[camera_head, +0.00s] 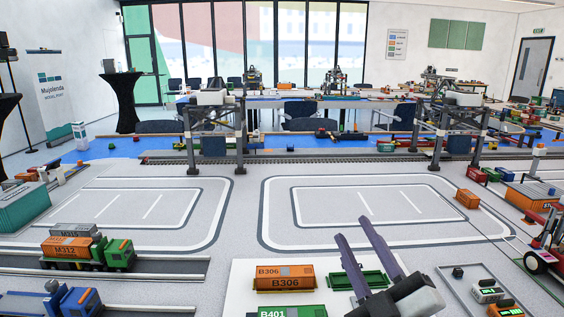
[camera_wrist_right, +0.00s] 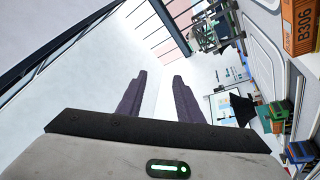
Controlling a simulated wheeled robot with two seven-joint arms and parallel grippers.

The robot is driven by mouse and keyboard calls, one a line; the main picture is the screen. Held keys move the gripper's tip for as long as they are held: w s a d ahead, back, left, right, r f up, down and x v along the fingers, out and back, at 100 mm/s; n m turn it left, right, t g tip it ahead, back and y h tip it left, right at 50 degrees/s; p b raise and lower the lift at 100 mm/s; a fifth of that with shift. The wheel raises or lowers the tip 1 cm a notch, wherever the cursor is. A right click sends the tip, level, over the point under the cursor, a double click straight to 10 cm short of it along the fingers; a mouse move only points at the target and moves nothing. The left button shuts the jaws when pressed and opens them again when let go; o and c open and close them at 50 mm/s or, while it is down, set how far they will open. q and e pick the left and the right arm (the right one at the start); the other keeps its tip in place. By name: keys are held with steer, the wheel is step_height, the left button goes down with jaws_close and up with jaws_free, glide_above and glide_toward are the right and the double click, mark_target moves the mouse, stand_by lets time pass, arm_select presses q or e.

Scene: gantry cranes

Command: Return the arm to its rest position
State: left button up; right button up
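My right gripper (camera_head: 353,227) reaches in from the bottom of the head view, above the front right of the layout. Its two long dark fingers are apart with nothing between them. In the right wrist view the fingers (camera_wrist_right: 160,75) also stand apart and empty, with a pale wall and ceiling behind them. My left gripper and arm are not in the head view.
An orange container B306 (camera_head: 285,285) and a green tray (camera_head: 372,281) lie on a white plate (camera_head: 241,285) close to the right gripper. A green B401 container (camera_head: 290,312) is at the lower edge. Gantry cranes (camera_head: 213,125) stand behind; the marked floor between is mostly clear.

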steer(key=s+d+f+m+g+h, duration=0.3)
steer(key=d+f, duration=0.1)
steer(key=f, duration=0.3)
steer(key=s+d+f+m+g+h, duration=0.2)
steer(key=s+d+f+m+g, duration=0.1)
steer(key=f, duration=0.4)
steer(key=s+d+f+m+g+h, duration=0.3)
steer(key=s+d+f+m, duration=0.1)
steer(key=f, duration=0.3)
steer(key=s+a+f+g+y, duration=0.1)
steer(key=s+f+g, duration=0.35)
steer(key=s, duration=0.45)
steer(key=s+a+f+g+y, duration=0.15)
steer(key=s+f+g, duration=0.35)
steer(key=s, duration=0.5)
steer(key=w+a+f+t+y, duration=0.1)
steer(key=w+a+f+t, duration=0.1)
steer(key=f, duration=0.4)
steer(key=w+a+f+t+y, duration=0.1)
steer(key=w+a+f+t, duration=0.1)
steer(key=f, duration=0.4)
steer(key=shift+w+a+f+m+t, duration=0.15)
steer(key=shift+w+a+m+t, duration=0.35)
steer(key=shift+t, duration=0.55)
